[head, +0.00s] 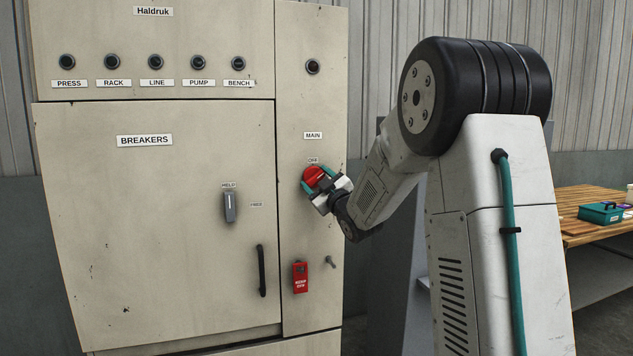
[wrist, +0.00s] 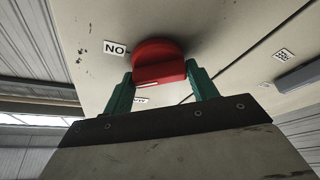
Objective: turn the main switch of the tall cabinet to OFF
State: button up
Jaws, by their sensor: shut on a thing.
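The tall cabinet (head: 150,200) is cream with worn paint. Its main switch (head: 313,176) is a round red knob on the right panel, under the MAIN label (head: 313,135) and a small label (head: 313,160) that seems to read OFF. My gripper (head: 319,183) is on the knob from the right and hides part of it. In the wrist view, the teal fingers of my gripper (wrist: 161,84) stand on both sides of the red knob (wrist: 158,70), shut on its bar. An upside-down ON label (wrist: 115,47) lies left of it. I cannot tell the knob's exact angle.
The breaker door (head: 150,240) left of the switch is closed, with a grey lever (head: 229,207) and a black handle (head: 262,270). A red tag (head: 300,276) and a small key-like piece (head: 330,261) sit below the switch. A wooden bench (head: 585,200) with a teal box (head: 601,213) stands right.

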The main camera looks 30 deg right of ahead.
jog(key=n+y, duration=0.1)
jog(key=n, duration=0.2)
jog(key=n+g+y, duration=0.1)
jog(key=n, duration=0.2)
jog(key=shift+n+g, duration=0.3)
jog(key=shift+n, duration=0.1)
jog(key=n+g, duration=0.1)
jog(key=n, duration=0.4)
jog(key=shift+g+y, duration=0.4)
jog(key=shift+n, duration=0.3)
jog(key=o, duration=1)
jog(key=shift+c, duration=0.2)
jog(key=shift+r, duration=0.1)
jog(key=s, duration=0.7)
jog(key=shift+s+d, duration=0.4)
